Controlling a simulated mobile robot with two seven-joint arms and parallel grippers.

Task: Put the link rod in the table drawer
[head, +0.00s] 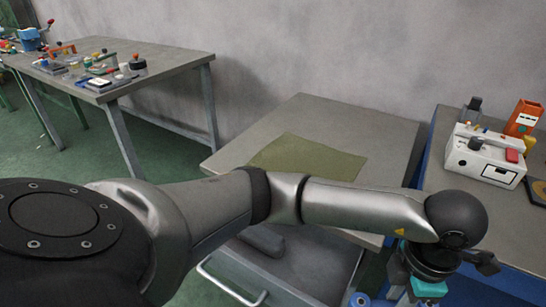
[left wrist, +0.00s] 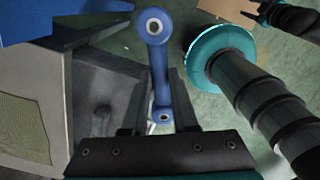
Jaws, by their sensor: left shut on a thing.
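The blue link rod (left wrist: 160,70) has a round eye at each end and is held between the two dark fingers of my left gripper (left wrist: 158,88) in the left wrist view. In the head view only a blue end of the rod (head: 360,299) shows at the bottom edge; the fingers are hidden there. The table drawer (head: 320,262) is pulled open under the grey table, with its bar handle at the front. The rod is to the right of the drawer, apart from it.
A dark grey object (head: 262,240) lies in the drawer. A green mat (head: 305,158) lies on the tabletop. A blue-framed bench (head: 455,190) at the right carries a white box (head: 484,158). A cluttered table (head: 165,62) stands at the back left. My left arm hides part of the drawer.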

